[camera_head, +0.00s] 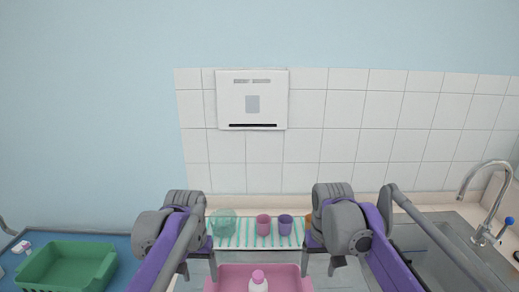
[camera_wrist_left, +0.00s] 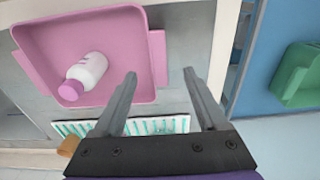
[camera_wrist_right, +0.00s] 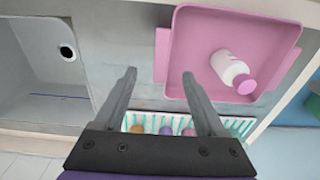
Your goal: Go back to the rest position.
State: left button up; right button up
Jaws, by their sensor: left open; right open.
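My left gripper (camera_head: 199,270) is open and empty, its two fingers apart near the left side of the pink tray. It also shows open in the left wrist view (camera_wrist_left: 160,75). My right gripper (camera_head: 320,266) is open and empty near the tray's right side, and its fingers show spread in the right wrist view (camera_wrist_right: 159,75). The pink tray (camera_head: 225,274) holds a white bottle (camera_head: 258,285) with a pink cap. The bottle also shows in the left wrist view (camera_wrist_left: 91,70) and right wrist view (camera_wrist_right: 227,66). Neither gripper holds anything.
A striped green-and-white mat (camera_head: 247,240) behind the tray bears a pink cup (camera_head: 263,225), a purple cup (camera_head: 285,225) and a translucent green vessel (camera_head: 222,222). An orange item is partly hidden by my right arm. A green basket (camera_head: 35,270) stands left; a sink tap (camera_head: 492,195) is right.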

pick_arm(q)
jog(key=s+a+f+t, duration=0.1)
jog(key=s+f+t, duration=0.1)
jog(key=s+f, duration=0.4)
jog(key=s+a+f+t, duration=0.2)
jog(key=s+f, duration=0.4)
jog(key=s, duration=1)
jog(key=shift+s+t, duration=0.2)
jog(key=shift+t, duration=0.2)
pick_arm(e)
jog(key=s+d+f+t, duration=0.1)
jog(key=s+f, duration=0.3)
jog(key=s, duration=0.3)
jog(key=s+d+f+t, duration=0.1)
jog(key=s+f+t, duration=0.1)
jog(key=s+f, duration=0.3)
jog(key=s+d+f+t, duration=0.1)
jog(key=s+f, duration=0.3)
jog(key=s, duration=0.6)
jog(key=shift+s+f+t, duration=0.2)
jog(key=shift+f+t, duration=0.1)
